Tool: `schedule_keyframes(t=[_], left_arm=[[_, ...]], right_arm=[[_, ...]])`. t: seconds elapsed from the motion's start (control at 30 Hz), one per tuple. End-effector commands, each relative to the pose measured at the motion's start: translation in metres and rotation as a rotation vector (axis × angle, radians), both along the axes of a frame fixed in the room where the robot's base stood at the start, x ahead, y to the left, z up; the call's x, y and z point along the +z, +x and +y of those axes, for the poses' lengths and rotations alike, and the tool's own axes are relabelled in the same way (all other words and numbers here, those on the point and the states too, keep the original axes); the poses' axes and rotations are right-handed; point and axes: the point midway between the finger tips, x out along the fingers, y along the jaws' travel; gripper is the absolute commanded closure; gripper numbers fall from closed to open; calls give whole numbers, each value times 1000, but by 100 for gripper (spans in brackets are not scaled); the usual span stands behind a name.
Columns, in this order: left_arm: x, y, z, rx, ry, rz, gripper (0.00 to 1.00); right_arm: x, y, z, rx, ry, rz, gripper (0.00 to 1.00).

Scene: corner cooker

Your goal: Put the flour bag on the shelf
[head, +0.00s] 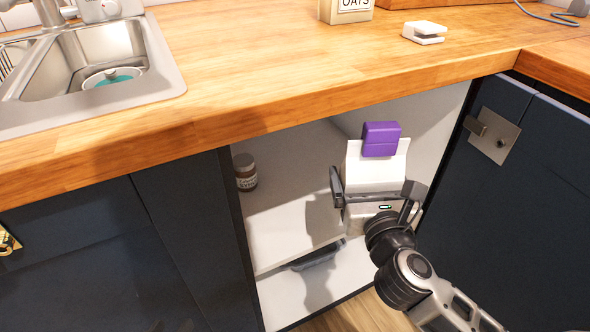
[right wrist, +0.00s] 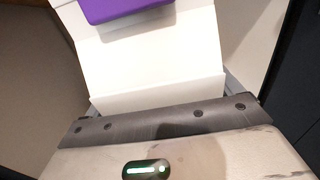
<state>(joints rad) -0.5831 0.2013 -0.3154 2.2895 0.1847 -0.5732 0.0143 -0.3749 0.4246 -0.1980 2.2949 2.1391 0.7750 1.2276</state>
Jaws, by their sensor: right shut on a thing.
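The flour bag (head: 378,163) is white, with a purple clip (head: 381,138) on its folded top. It is upright in the mouth of the open cabinet under the counter. My right gripper (head: 375,193) is shut on the bag, one finger on each side, its arm coming from the lower right. In the right wrist view the bag (right wrist: 150,62) fills the space beyond the gripper. The white shelf (head: 285,228) is inside the cabinet, left of the bag. I cannot tell whether the bag touches it. The bag's lower part is hidden by the gripper. My left gripper is not in view.
A dark-lidded jar (head: 246,176) stands at the shelf's left. A dark flat item (head: 318,256) lies on the cabinet floor below. The wooden counter edge (head: 200,135) overhangs the opening. The dark open door (head: 500,200) is on the right. The shelf's middle is clear.

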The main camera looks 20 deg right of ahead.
Motion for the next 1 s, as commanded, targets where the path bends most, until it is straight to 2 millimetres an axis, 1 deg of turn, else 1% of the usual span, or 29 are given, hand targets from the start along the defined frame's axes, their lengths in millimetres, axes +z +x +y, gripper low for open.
schedule_keyframes(t=[0.07, 0.17, 0.47, 0.5, 0.6, 0.7, 0.93, 1.0], left_arm=[[-2, -1, -1, -2, -4, -5, 64], [0, 0, -2, -4, -13, -24, 64], [13, -1, -8, -12, -74, -126, 64], [15, -1, -9, -12, -90, -140, 64], [18, 2, -14, -9, -164, -150, 64], [22, 3, -17, -8, -220, -158, 64], [28, 3, -20, -8, -280, -165, 64], [27, 3, -21, -9, -305, -167, 64]], right_arm=[[-3, 5, -3, -2, -2, -7, 59], [-9, 18, -10, -3, -6, -8, 59], [-41, 80, -38, -3, -5, -8, 59], [-47, 87, -42, -4, -6, -6, 59], [-68, 100, -48, -3, -5, -5, 59], [-81, 110, -53, -3, -3, -5, 59], [-93, 121, -57, -2, -2, -6, 59], [-100, 126, -60, -3, -3, -5, 59]])
